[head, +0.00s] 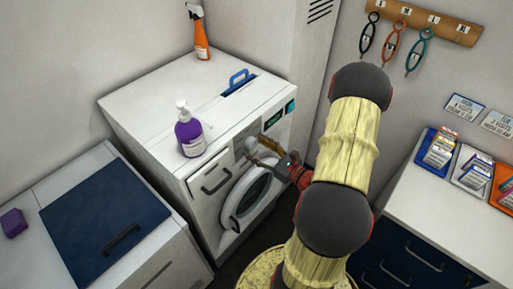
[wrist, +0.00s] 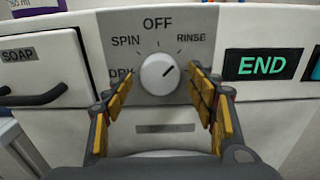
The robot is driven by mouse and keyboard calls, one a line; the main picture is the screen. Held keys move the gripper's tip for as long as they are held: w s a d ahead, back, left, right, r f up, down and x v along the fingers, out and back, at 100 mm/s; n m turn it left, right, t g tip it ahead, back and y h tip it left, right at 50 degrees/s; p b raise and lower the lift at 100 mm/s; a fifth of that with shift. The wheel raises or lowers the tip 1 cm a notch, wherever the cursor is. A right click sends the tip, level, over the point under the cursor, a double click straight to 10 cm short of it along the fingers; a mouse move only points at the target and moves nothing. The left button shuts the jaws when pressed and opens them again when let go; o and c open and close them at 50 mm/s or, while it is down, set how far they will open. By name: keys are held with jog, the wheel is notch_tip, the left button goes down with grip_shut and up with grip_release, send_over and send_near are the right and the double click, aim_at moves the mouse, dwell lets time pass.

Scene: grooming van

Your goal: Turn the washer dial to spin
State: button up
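The washer (head: 215,165) stands against the back wall, with its round door (head: 247,198) below the control panel. In the wrist view the white dial (wrist: 156,76) sits on a grey plate marked OFF at the top, SPIN upper left, RINSE upper right and DRY at left, partly covered. The dial's dark mark points to the upper right, toward RINSE. My gripper (wrist: 162,98) is open, with yellow-padded fingers on either side of the dial and a gap on both sides. In the head view my gripper (head: 270,153) is at the washer's front panel.
A SOAP drawer (wrist: 40,75) with a dark handle is left of the dial; a display reading END (wrist: 262,65) is at right. A counter (head: 440,205) is at right.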

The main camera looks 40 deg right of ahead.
jog(key=shift+c, duration=1.2)
jog(key=c, duration=0.7)
jog(key=shift+c, duration=0.9)
jog(key=shift+n, duration=0.3)
jog(key=n+b, duration=0.3)
jog(key=n, duration=0.1)
jog(key=shift+f+n, duration=0.1)
jog(key=shift+n, duration=0.2)
jog(key=n+b, duration=0.4)
jog(key=shift+d+n+b, duration=0.1)
jog(key=shift+n+b, duration=0.2)
jog(key=n+b, duration=0.5)
jog(key=b, duration=0.2)
jog(key=shift+n, duration=0.4)
jog(key=n+b, duration=0.2)
jog(key=b, duration=0.1)
jog(key=shift+r+b, duration=0.2)
jog(key=shift+b, duration=0.1)
